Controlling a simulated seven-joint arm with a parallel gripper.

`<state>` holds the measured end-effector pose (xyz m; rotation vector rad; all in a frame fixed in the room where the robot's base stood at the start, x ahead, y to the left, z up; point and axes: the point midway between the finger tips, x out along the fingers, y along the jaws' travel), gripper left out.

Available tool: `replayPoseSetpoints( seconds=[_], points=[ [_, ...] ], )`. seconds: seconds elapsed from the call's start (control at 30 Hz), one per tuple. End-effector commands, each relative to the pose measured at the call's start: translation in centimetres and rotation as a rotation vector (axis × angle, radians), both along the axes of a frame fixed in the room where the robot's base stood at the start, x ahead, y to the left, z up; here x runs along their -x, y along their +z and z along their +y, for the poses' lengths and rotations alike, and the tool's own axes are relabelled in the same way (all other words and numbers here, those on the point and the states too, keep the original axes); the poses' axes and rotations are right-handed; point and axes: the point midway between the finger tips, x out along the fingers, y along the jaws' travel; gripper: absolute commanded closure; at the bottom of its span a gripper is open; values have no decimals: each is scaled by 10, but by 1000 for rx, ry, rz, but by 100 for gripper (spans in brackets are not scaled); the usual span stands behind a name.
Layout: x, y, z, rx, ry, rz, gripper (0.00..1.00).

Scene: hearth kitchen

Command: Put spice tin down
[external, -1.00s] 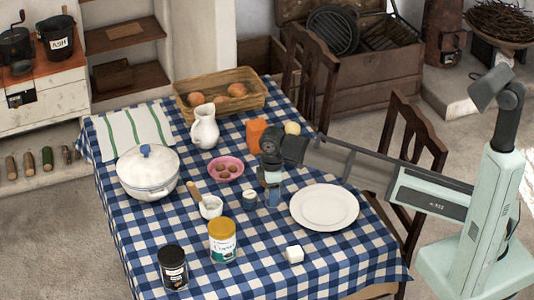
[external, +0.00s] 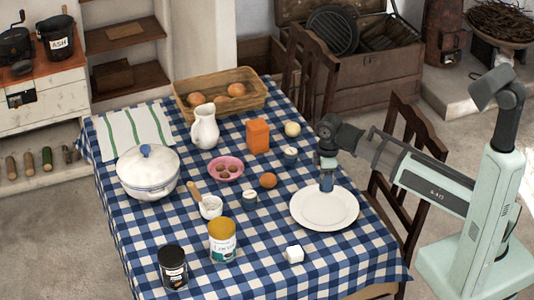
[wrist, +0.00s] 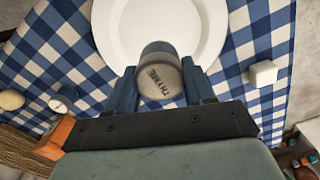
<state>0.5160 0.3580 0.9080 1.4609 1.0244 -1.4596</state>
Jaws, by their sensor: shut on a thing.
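The spice tin (wrist: 158,80) is a small round tin with a grey lid marked THYME, seen in the wrist view. My gripper (wrist: 160,72) is shut on it, with one blue finger on each side. The plate (wrist: 110,25) also shows behind the tin in the wrist view. I cannot tell the gap between tin and plate.
Two similar small tins stand on the checked cloth, one near the mug (external: 249,197) and one near the onion (external: 290,154). An orange carton (external: 257,136), a brown egg-like item (external: 268,180) and a white cube (external: 294,254) lie around.

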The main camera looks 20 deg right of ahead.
Motion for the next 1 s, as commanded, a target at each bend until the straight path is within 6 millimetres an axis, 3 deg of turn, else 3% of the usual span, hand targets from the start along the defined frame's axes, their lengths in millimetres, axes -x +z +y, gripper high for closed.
replayPoseSetpoints(
  seconds=[0.3, 1.0],
  points=[
    [1, -41, 0, 1, -1, 1, 79],
    [0, -90, 0, 0, -1, 0, 79]
  ],
)
